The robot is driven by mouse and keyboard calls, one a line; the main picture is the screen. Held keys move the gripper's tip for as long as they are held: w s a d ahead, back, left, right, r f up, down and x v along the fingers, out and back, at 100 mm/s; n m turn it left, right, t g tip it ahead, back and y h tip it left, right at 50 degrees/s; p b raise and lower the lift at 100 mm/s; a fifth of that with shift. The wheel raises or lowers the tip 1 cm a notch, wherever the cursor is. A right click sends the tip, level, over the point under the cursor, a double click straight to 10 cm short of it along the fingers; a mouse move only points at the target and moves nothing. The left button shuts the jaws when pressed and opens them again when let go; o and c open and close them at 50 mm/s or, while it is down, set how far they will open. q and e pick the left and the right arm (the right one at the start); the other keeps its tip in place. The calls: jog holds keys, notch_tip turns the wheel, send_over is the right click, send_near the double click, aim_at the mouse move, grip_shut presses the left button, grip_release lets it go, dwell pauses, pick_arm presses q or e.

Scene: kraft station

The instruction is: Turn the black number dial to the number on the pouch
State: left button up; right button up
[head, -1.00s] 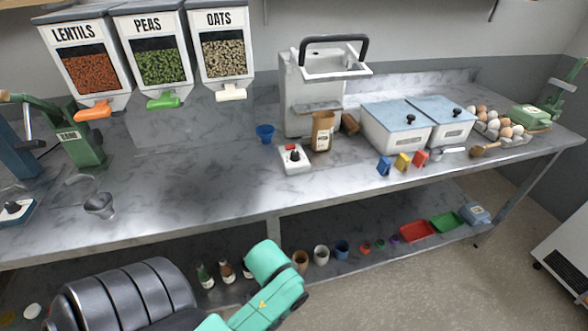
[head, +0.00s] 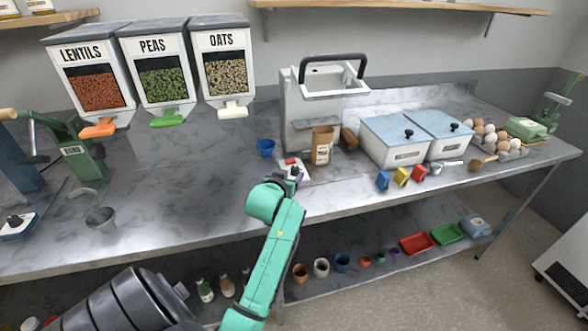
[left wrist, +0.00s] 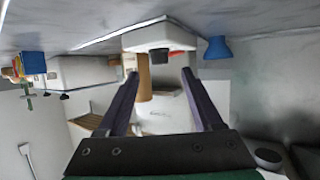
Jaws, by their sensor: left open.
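The white dial box (head: 308,172) sits near the table's front edge, with a red part (head: 290,161) on top. In the head view my left arm and gripper (head: 295,173) partly cover it, so the dial is hard to make out. In the left wrist view, which is upside down, the box (left wrist: 165,35) shows a black dial (left wrist: 159,54) ahead of my open, empty left gripper (left wrist: 160,73). The fingers look apart from the dial. The brown pouch (head: 322,146) stands upright behind the box; its label is too small to read. My right gripper is not in view.
A blue cup (head: 265,147) stands left of the box. A white machine (head: 300,105) is behind the pouch. White bins (head: 395,150) and small blue, yellow and red items (head: 402,175) are to the right. The table left of the box is mostly clear.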

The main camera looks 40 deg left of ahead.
aim_at(294, 169)
pick_arm(q)
jog(key=x, duration=0.6)
jog(key=shift+f, duration=0.1)
grip_shut()
